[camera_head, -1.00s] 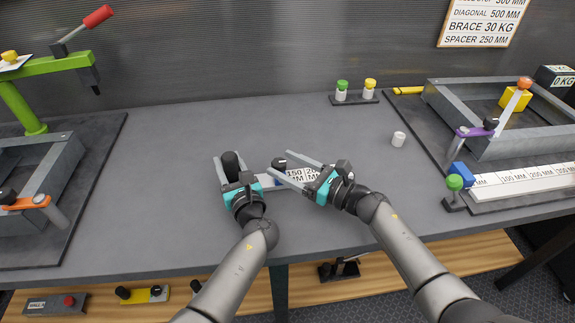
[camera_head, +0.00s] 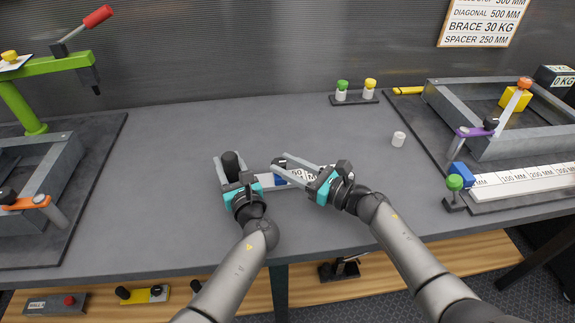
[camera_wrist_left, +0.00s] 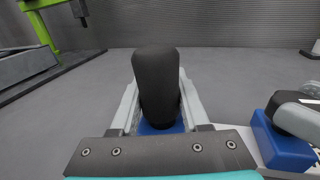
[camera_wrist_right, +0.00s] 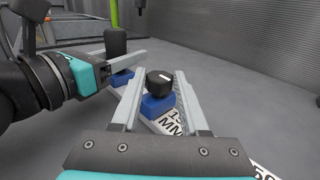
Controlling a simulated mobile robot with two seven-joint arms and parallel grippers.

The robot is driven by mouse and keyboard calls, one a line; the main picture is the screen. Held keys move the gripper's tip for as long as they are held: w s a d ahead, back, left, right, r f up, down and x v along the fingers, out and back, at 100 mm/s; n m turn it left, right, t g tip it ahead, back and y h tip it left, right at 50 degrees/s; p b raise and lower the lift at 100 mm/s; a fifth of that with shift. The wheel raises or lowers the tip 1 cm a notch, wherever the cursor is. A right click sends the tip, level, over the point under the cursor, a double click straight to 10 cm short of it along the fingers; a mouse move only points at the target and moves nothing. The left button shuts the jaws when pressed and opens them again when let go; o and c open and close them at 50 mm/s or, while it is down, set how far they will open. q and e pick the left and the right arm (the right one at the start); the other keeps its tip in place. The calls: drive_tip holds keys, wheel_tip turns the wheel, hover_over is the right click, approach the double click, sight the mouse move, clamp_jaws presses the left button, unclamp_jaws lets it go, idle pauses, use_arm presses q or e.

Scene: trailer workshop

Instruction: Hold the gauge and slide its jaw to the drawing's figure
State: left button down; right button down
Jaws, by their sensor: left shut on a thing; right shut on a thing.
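The gauge is a white scale bar (camera_head: 266,180) with printed figures, lying along the front middle of the table. Its left end has an upright black handle (camera_wrist_left: 157,85) on a blue block; my left gripper (camera_head: 229,160) is shut around that handle. The sliding jaw is a blue block (camera_wrist_right: 157,106) with a black knob (camera_wrist_right: 160,82). My right gripper (camera_head: 279,161) is shut on this knob, its fingers either side. Much of the scale is hidden behind my right gripper, so the jaw's reading cannot be told. The drawing (camera_head: 486,22) on the wall reads SPACER 250 MM on its bottom line.
A small white cylinder (camera_head: 398,139) stands right of the grippers. A rack with green and yellow knobs (camera_head: 355,96) is at the back. A metal frame fixture and a long ruler (camera_head: 530,184) fill the right; a green clamp (camera_head: 20,105) and another frame are left.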

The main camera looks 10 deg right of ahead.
idle(0.8)
use_arm(q)
drive_tip(key=shift+a, duration=0.1)
use_arm(e)
drive_tip(key=d, duration=1)
drive_tip(key=shift+w+d, duration=0.15)
drive_tip(key=shift+w, duration=0.05)
drive_tip(key=shift+c, duration=2.1)
unclamp_jaws()
drive_tip(key=v, duration=1.2)
drive_tip(key=shift+s, duration=0.1)
